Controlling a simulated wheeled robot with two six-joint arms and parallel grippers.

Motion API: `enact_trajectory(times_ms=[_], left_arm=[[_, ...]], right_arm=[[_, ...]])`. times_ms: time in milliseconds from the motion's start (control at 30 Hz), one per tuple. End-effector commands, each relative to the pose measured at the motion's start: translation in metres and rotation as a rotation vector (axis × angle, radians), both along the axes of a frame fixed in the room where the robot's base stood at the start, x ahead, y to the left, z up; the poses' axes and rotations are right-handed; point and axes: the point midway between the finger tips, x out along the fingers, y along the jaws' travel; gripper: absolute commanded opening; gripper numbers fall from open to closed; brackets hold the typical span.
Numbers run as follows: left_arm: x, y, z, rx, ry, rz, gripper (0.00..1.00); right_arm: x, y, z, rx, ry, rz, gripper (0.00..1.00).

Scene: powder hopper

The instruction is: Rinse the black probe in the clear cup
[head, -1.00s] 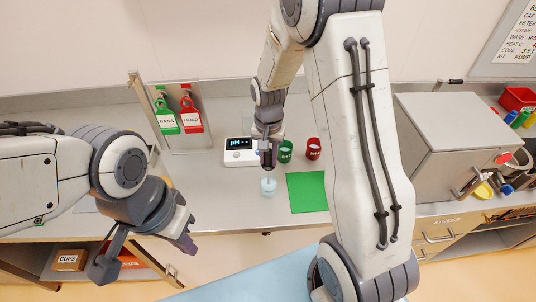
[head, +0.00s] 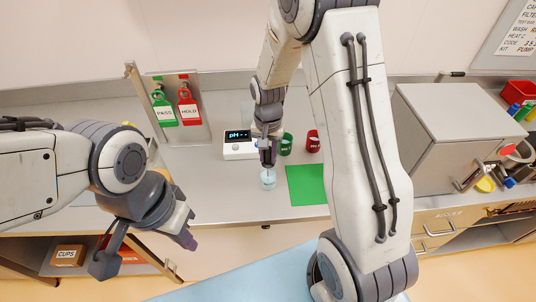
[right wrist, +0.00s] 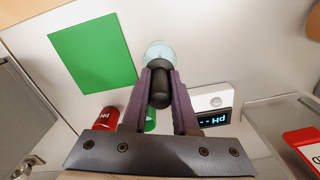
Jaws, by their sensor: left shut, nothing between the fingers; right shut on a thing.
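The black probe (right wrist: 160,88) is upright between the fingers of my right gripper (right wrist: 160,78), which is shut on it. In the head view my right gripper (head: 267,158) is right above the clear cup (head: 268,180), which holds pale blue liquid. The probe's lower end reaches down to the cup, and seems to be inside it; how deep I cannot tell. The clear cup also shows in the right wrist view (right wrist: 157,51), partly behind the probe. My left gripper (head: 186,238) is shut and empty, in front of the counter at the left.
The pH meter (head: 240,147) stands behind the cup. A green cup (head: 286,146) and a red cup (head: 313,142) stand to its right. A green mat (head: 306,184) lies bare right of the clear cup. PASS (head: 164,112) and HOLD (head: 189,110) tags hang at the left.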

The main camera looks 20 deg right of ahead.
Motion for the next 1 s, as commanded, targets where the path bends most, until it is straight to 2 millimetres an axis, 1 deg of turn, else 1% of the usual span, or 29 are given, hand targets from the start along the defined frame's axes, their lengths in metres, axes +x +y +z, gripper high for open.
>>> enact_trajectory(times_ms=[467,567,667,1000], left_arm=[[0.0,0.0,0.0,0.0,0.0,0.0,0.0],[0.0,0.0,0.003,0.0,0.0,0.0,0.0],[0.0,0.0,0.012,0.0,0.0,-0.001,0.0],[0.0,0.0,0.054,0.0,-0.001,-0.008,0.0]], right_arm=[[0.0,0.0,0.0,0.0,0.0,0.0,0.0],[0.0,0.0,0.004,-0.001,-0.001,0.0,0.0],[0.0,0.0,0.014,0.0,-0.001,0.0,0.0],[0.0,0.0,0.063,0.0,-0.001,0.0,0.0]])
